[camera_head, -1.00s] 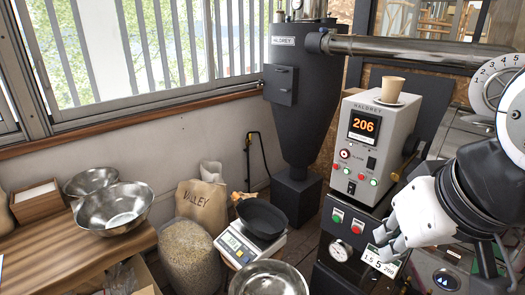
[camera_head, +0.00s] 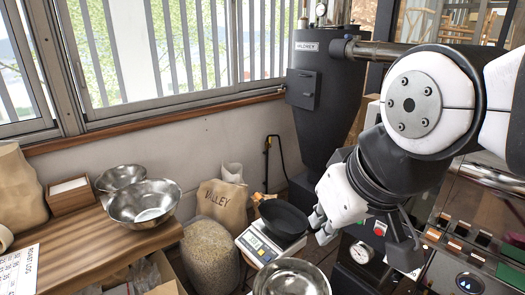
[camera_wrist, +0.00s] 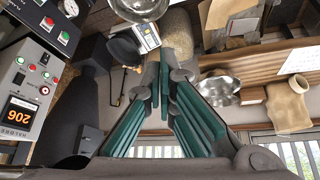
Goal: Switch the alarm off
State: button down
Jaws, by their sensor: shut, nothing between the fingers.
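The alarm is on the grey HALDREY control box (camera_wrist: 25,95), at the left of the wrist view and upside down there. Its round red control with a pale ring (camera_wrist: 44,90) sits beside the orange 206 display (camera_wrist: 19,117). Small red and green buttons and a black switch are on the same face. In the head view my arm hides nearly all of this box. My gripper (camera_head: 320,226) is shut and empty, in front of the roaster and near the scale. In the wrist view its teal-padded fingers (camera_wrist: 165,65) meet, well to the right of the box, touching nothing visible.
A lower panel (camera_head: 366,240) has green and red buttons and a gauge (camera_head: 361,252). A scale (camera_head: 262,246) with a black pan (camera_head: 284,218) stands close left of my gripper. Steel bowls (camera_head: 144,203) and bean sacks (camera_head: 222,203) are further left. The dark cyclone (camera_head: 328,115) stands behind.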

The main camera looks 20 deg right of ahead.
jog(key=w+d+f+n+t+h, duration=0.2)
jog(key=w+d+n, duration=0.6)
jog(key=w, duration=0.5)
jog(key=w+d+f+n+t+h, duration=0.1)
jog(key=w+d+f+n+t, duration=0.3)
jog(key=w+d, duration=0.8)
jog(key=w+d+f+n+t+h, duration=0.1)
jog(key=d+f+n+t, duration=0.1)
jog(key=d+f+n, duration=0.4)
jog(key=w+d+f+n+t+h, duration=0.2)
jog(key=d+f+n, duration=0.4)
jog(key=d, duration=0.8)
notch_tip(320, 180, down, 2)
jog(key=shift+w+d+f+n+h+p, duration=0.1)
jog(key=shift+w+d+n+h+p, duration=0.2)
jog(key=shift+d, duration=0.05)
jog(key=w+d+r+b, duration=0.1)
jog(key=w+d+b, duration=0.1)
jog(key=d, duration=0.6)
jog(key=shift+w, duration=0.65)
